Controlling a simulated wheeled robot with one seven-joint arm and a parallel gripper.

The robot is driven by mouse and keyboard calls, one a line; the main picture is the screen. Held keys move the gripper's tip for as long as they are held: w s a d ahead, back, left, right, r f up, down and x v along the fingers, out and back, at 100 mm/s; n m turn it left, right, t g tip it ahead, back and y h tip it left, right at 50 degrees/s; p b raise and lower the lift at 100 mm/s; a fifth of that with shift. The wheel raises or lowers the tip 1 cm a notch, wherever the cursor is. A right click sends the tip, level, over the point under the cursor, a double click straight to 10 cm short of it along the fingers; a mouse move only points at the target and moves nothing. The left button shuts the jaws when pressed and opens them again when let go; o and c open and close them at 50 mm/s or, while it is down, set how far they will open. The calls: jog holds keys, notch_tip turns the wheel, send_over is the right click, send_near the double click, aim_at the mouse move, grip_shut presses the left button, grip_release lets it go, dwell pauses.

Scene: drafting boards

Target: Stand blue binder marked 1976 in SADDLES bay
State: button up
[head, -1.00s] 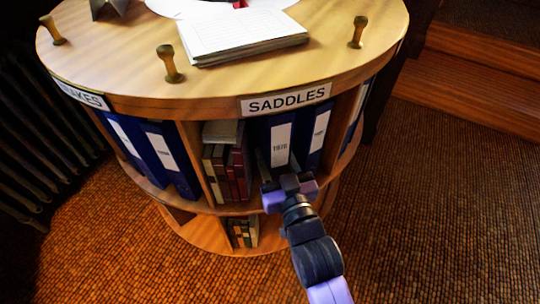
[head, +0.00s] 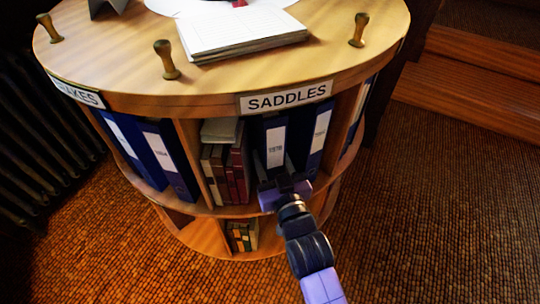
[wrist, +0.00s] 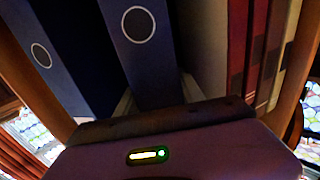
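The blue binder marked 1976 (head: 274,148) stands upright in the bay under the SADDLES label (head: 286,97); its small digits are hard to read. My gripper (head: 275,172) is low at its spine, with one finger along each side, and appears shut on it. In the wrist view the binder (wrist: 150,75) is in the middle, its round finger hole at the top, between my fingertips (wrist: 155,98). Its lower back part is hidden inside the bay.
Another blue binder (head: 319,135) stands to the right in the bay; it also shows at the left in the wrist view (wrist: 42,55). Dark red books (head: 235,170) stand to the left. More blue binders (head: 167,158) fill the neighbouring bay. A wooden divider (head: 195,160) separates the bays.

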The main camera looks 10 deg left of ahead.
jog(key=shift+o, duration=0.7)
jog(key=p+v, duration=0.1)
jog(key=v, duration=1.1)
jog(key=shift+p, duration=0.35)
jog(key=shift+r, duration=0.15)
jog(key=s+d+f+m+h, duration=0.2)
jog(key=s+d+f+h, duration=0.15)
jog(key=s+d, duration=1.05)
jog(key=s+d+r+m+h, duration=0.1)
jog(key=s+d+r+h, duration=0.1)
jog(key=s, duration=0.5)
jog(key=s+d+r+m+g+h, duration=0.1)
jog(key=s+d+r, duration=0.3)
jog(key=s, duration=0.4)
jog(key=shift+m+g+h, duration=0.3)
jog(key=shift+m+h, duration=0.1)
jog(key=shift+h, duration=0.05)
